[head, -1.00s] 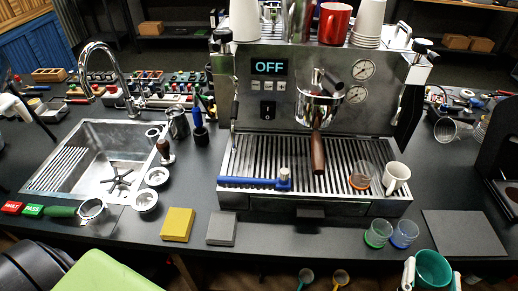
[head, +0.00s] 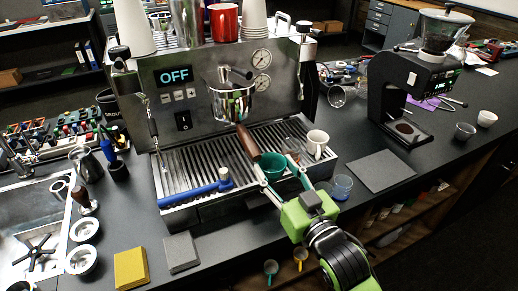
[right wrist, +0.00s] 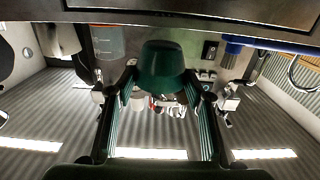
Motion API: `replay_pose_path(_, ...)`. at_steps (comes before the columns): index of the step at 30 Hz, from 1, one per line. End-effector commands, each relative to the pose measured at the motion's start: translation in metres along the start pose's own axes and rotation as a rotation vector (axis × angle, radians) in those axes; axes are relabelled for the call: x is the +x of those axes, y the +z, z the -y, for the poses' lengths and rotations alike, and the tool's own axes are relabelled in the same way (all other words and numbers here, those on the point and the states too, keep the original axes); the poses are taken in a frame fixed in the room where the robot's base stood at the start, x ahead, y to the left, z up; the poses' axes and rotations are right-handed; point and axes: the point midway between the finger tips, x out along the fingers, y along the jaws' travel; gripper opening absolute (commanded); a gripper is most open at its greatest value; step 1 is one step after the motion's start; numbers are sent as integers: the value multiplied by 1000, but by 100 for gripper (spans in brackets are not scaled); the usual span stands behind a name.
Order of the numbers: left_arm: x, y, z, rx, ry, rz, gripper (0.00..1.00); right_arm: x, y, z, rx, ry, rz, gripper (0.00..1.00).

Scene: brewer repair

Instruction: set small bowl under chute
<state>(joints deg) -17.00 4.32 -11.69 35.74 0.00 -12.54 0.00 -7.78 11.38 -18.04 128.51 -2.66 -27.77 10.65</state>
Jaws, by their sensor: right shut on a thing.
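My right gripper (head: 284,168) is shut on a small teal-green bowl (head: 275,172). The bowl shows in front of the espresso machine's drip tray, just left of the cups. In the right wrist view the bowl (right wrist: 162,66) sits between the two fingers. The black grinder (head: 424,82) stands on the counter at the right. Its chute cannot be made out clearly; below its head is a base with a dark brown round patch (head: 404,128). The bowl is well to the left of the grinder. My left gripper is out of view.
The espresso machine (head: 180,75) fills the middle. A white mug (head: 317,143) stands on its tray, and a blue clear cup (head: 342,187) near the counter edge. A grey mat (head: 380,172) lies before the grinder. Small cups (head: 465,131) stand right of it.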

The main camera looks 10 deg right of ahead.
Motion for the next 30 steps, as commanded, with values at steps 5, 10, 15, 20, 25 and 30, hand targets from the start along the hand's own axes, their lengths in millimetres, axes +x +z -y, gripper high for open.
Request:
replay_pose_path(5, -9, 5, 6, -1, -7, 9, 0, 38, -3, 0, 0, 0, -2, 24)
replay_pose_path(10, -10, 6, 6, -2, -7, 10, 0, 51, -1, 0, 0, 0, -3, 24)
replay_pose_path(15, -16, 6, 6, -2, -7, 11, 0, 76, -3, 0, 0, 1, -3, 24)
replay_pose_path(20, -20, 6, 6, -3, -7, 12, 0, 90, 9, 0, 0, 1, 3, 24)
replay_pose_path(25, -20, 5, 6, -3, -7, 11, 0, 89, 15, 0, 0, 1, -2, 24)
replay_pose_path(30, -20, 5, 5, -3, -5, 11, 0, 89, 15, 0, 0, 1, -2, 24)
